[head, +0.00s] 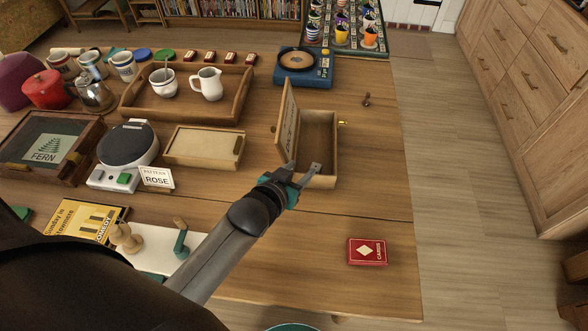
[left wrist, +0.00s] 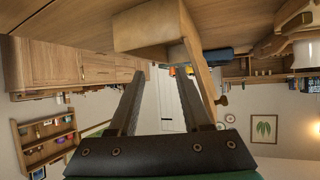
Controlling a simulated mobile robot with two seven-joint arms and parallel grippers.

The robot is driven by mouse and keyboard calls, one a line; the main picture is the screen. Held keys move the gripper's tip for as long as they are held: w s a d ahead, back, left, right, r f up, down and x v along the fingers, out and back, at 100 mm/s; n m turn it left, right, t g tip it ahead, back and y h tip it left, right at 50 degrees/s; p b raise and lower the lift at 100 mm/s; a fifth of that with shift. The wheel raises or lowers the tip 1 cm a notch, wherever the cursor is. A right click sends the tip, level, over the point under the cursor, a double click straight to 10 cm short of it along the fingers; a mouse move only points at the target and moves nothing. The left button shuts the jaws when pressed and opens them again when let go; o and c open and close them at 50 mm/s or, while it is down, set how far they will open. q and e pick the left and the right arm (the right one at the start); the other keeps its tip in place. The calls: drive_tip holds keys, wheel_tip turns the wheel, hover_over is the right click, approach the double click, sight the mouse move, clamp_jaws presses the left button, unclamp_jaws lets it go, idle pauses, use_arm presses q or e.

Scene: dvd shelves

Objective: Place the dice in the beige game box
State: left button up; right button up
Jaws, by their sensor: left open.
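An open light-wood box (head: 322,178) stands right of the table's middle, its lettered lid (head: 287,122) raised on its left side. Its inside looks empty where I can see it. My left gripper (head: 303,167) is at the near end of this box, open with nothing between its fingers. In the left wrist view the open fingers (left wrist: 160,75) point past the box (left wrist: 142,30), which shows at the top. A closed box with a pale beige lid (head: 205,144) lies further left. I cannot make out any dice. My right gripper is not in view.
A red card pack (head: 367,251) lies at the near right. A small brass item (head: 343,123) and a brown peg (head: 366,99) are right of the open box. A wooden tray (head: 232,112) with a white jug and bowl stands behind left. The table's right side is mostly clear.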

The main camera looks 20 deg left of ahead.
use_arm(q)
drive_tip(key=shift+v, duration=1.3)
